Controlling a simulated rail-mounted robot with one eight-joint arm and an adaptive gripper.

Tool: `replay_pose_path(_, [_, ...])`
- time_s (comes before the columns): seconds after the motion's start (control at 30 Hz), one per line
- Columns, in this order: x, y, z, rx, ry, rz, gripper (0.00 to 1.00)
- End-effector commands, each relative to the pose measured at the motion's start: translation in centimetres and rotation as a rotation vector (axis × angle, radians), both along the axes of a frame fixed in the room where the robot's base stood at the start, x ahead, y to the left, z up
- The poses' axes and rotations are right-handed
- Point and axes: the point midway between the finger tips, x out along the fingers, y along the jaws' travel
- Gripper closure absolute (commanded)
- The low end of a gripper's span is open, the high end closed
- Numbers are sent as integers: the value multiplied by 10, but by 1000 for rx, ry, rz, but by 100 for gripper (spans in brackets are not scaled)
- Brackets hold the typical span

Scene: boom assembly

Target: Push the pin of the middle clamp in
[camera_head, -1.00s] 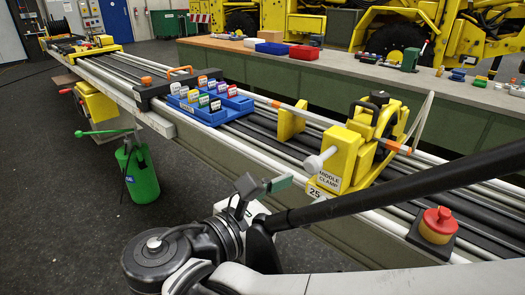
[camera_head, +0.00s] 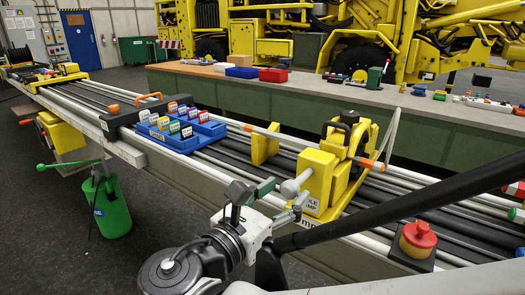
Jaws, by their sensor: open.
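The middle clamp (camera_head: 317,178) is a yellow block labelled as a clamp, on the rail bench right of centre. Its pin (camera_head: 290,187), a light grey rod with a round head, sticks out of the clamp's near left side. My gripper (camera_head: 282,196) is open in front of the clamp. One finger with a green-grey pad is just left of the pin head, the other is below and right of it. I cannot tell whether either finger touches the pin. Part of the clamp's label is hidden behind the gripper.
A red emergency button (camera_head: 418,235) stands on the bench at the right. A blue tray (camera_head: 165,142) with several labelled blocks lies left of the clamp. A yellow block (camera_head: 264,144) stands between them. A black bar crosses the lower right.

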Motion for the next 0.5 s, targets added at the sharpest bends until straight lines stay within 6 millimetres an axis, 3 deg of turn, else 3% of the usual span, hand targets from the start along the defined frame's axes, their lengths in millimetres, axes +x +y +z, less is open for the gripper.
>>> replay_pose_path(0.2, [15, -7, 0, 0, 0, 14, 52])
replay_pose_path(0.5, [18, -8, 0, 0, 0, 20, 52])
